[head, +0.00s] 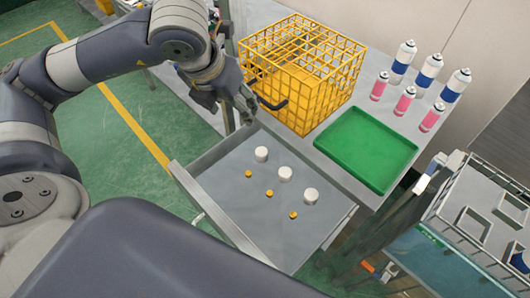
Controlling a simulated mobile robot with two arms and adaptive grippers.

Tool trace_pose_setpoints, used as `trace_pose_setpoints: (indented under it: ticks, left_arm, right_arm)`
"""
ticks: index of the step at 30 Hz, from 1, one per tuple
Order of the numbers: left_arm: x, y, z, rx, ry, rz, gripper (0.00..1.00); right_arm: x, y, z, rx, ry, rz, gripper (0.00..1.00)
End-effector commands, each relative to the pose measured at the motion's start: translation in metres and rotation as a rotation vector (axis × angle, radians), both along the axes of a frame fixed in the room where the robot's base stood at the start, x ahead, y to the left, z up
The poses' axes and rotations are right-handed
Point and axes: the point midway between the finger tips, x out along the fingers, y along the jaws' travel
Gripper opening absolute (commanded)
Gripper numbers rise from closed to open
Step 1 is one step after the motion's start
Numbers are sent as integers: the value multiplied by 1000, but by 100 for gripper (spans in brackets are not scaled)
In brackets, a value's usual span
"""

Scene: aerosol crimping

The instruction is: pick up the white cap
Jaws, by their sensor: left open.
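Three white caps lie in a diagonal row in an open grey drawer (225,150): an upper-left white cap (261,153), a middle white cap (285,173) and a lower-right white cap (311,195). All stand apart from one another. My right gripper is not in view.
Three small yellow pieces (269,193) lie beside the caps. The yellow wire basket (318,70) and an empty green tray (365,148) stand on the table. Blue-and-white cans (429,70) and pink cans (404,101) stand behind. A metal rack (480,215) is at right.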

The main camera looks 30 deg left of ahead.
Motion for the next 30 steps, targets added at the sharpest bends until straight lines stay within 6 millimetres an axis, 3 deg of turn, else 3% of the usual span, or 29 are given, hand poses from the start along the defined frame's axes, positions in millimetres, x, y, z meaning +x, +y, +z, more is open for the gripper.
trace_pose_setpoints:
  ticks: [10, 16, 24, 30]
  left_arm:
    - [-1, 0, -58, 0, 0, 0, 59]
    - [-1, 0, -115, 0, 1, -1, 59]
    - [-1, 0, -192, 0, 0, 0, 59]
    - [-2, 0, -248, 0, 0, 0, 59]
  right_arm:
    - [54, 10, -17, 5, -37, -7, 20]
    - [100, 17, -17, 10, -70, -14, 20]
    - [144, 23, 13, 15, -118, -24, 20]
    - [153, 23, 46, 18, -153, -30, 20]
